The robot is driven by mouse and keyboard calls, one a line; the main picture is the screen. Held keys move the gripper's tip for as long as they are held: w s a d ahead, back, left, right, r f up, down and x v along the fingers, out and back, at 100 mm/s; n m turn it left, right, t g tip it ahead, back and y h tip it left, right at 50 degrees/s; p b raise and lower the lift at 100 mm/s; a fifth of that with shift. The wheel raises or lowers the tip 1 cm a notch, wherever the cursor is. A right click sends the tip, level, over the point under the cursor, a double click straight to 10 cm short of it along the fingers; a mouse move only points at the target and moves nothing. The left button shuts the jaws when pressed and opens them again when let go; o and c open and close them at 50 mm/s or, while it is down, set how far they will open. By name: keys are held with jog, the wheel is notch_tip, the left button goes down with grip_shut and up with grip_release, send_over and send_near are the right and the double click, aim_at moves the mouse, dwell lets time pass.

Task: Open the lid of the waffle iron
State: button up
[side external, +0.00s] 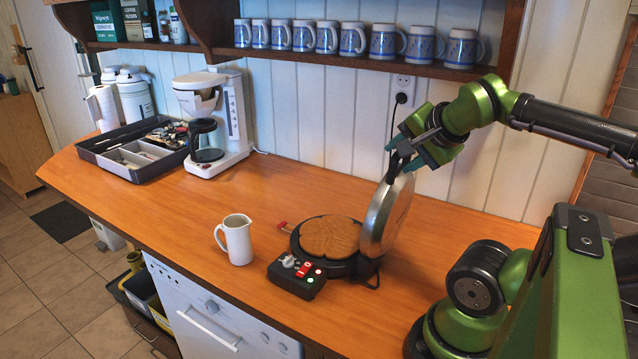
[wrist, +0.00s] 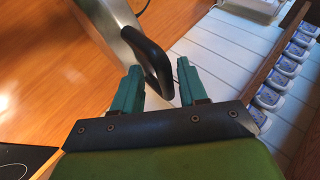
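The waffle iron (side external: 342,268) stands on the wooden counter with its round metal lid (side external: 385,217) raised, roughly upright and leaning slightly right. A browned waffle (side external: 332,236) lies on its lower plate. The lid's black handle (side external: 393,168) is at the top, near my gripper (side external: 405,153). In the wrist view, my gripper (wrist: 158,78) has its two teal fingers apart. The curved black handle (wrist: 156,58) reaches between them, with gaps visible on both sides. The grey lid (wrist: 112,32) shows there too.
A white jug (side external: 237,240) stands left of the iron's control box (side external: 296,277). A coffee maker (side external: 219,120) and utensil tray (side external: 130,163) are farther left. A shelf (side external: 350,57) with several blue mugs hangs behind. Counter space behind the jug is clear.

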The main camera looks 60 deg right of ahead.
jog(key=shift+r, duration=0.25)
jog(key=shift+s+a+r, duration=0.1)
jog(key=shift+s+r, duration=0.05)
jog(key=shift+r, duration=0.05)
jog(key=v, duration=1.6)
jog(key=shift+s+a, duration=0.1)
jog(key=shift+s, duration=0.05)
